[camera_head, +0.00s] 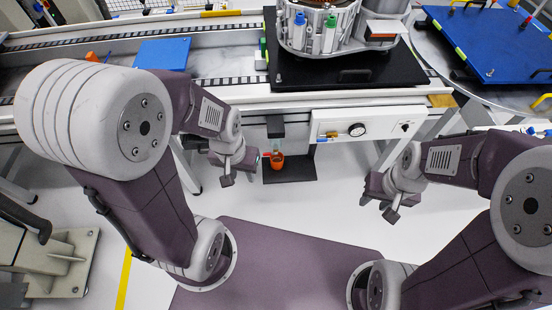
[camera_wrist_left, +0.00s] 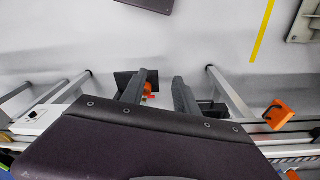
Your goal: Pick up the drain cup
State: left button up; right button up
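The drain cup (camera_head: 277,160) is a small orange cup standing on a black shelf (camera_head: 290,177) below the bench front. My left gripper (camera_head: 240,172) is beside the cup, on its left in the head view. In the left wrist view the left gripper (camera_wrist_left: 160,88) has its two dark fingers spread apart. Orange of the cup (camera_wrist_left: 151,88) shows there beside the left finger, which partly hides it. I cannot tell whether a finger touches it. My right gripper (camera_head: 381,207) is open and empty, away to the right of the shelf.
A grey block (camera_head: 275,127) hangs above the cup. The stator housing (camera_head: 320,25) stands on a black plate (camera_head: 350,75) above. Bench legs flank the shelf; the floor (camera_head: 300,210) in front is clear.

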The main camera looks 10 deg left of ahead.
aim_at(277, 161)
jog(key=i+u, duration=0.1)
jog(key=u, duration=0.3)
jog(key=i+u, duration=0.1)
jog(key=u, duration=0.25)
jog(key=i+l+u, duration=0.1)
jog(key=u, duration=0.3)
